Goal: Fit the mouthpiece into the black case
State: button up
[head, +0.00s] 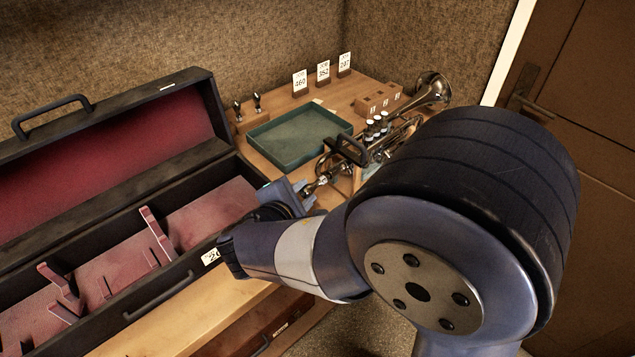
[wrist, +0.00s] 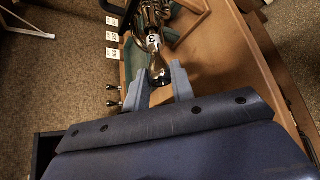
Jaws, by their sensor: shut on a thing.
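The black case (head: 228,130) stands open at the left of the head view, with a red lining and pink dividers inside. My gripper (head: 308,190) is at the near end of the brass trumpet (head: 378,142), on the bench to the right of the case. In the wrist view my gripper (wrist: 162,84) is shut on the silver mouthpiece (wrist: 160,74), which sits between the fingertips. The mouthpiece (head: 318,184) is in line with the trumpet's tube; I cannot tell whether it is still seated in it.
A green tray (head: 283,163) lies on the wooden bench behind my gripper. Two dark-handled tools (head: 257,104) stand in a holder. Several number cards (head: 300,82) stand at the back, near a wooden block (head: 376,101). The case's front wall rises beside my gripper.

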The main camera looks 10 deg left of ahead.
jog(key=shift+s+a, duration=0.8)
jog(key=shift+s, duration=0.1)
jog(key=shift+s, duration=0.1)
jog(key=shift+s+a, duration=1.15)
jog(key=shift+s, duration=3.15)
notch_tip(320, 180, up, 6)
jog(key=p, duration=0.4)
